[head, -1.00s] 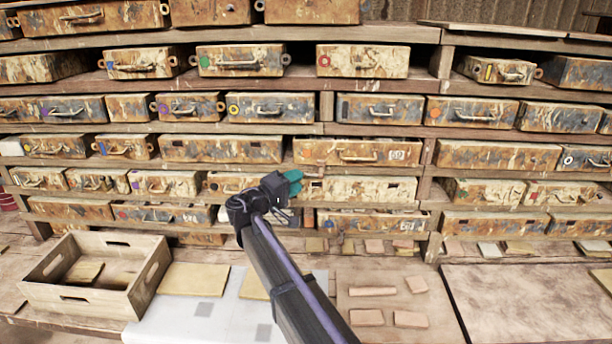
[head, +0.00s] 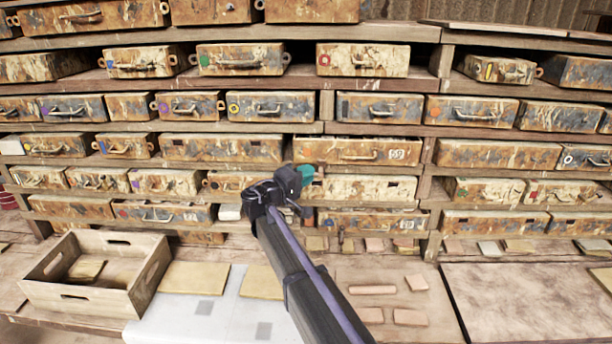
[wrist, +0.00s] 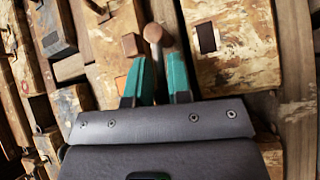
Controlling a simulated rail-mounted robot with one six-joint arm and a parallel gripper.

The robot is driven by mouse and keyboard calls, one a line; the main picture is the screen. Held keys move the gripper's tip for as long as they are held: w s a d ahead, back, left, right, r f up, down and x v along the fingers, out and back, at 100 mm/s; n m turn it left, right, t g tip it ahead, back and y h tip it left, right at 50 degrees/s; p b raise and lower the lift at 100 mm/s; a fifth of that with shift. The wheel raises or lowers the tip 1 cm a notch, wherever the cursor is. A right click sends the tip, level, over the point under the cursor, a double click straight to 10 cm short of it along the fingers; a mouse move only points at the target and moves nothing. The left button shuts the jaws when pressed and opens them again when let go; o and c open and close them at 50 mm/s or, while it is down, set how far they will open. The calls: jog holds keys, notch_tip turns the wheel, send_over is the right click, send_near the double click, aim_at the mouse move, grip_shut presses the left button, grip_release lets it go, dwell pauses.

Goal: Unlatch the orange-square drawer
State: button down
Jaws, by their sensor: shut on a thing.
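My gripper (head: 307,174) has teal fingers and is at the shelf front, just below the left end of a worn drawer (head: 375,151) labelled 59. In the wrist view the two fingers (wrist: 161,72) are shut on a small round-ended latch (wrist: 152,33), which shows between and beyond their tips. A small block sits beside the latch. An orange square (wrist: 120,85) shows on the drawer face just left of the fingers, partly hidden by the left finger. In the head view my gripper and its fingers cover the latch.
Rows of similar drawers with coloured marks fill the shelves.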

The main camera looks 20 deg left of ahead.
jog(key=shift+f+n+t+b, duration=0.25)
jog(key=shift+n+t+b, duration=0.25)
jog(key=shift+b, duration=0.35)
jog(key=c, duration=1.2)
grip_release()
jog(key=b+v, duration=0.1)
jog(key=v, duration=1)
jog(key=shift+b, duration=0.3)
jog(key=shift+w+a, duration=0.1)
jog(key=shift+w, duration=0.05)
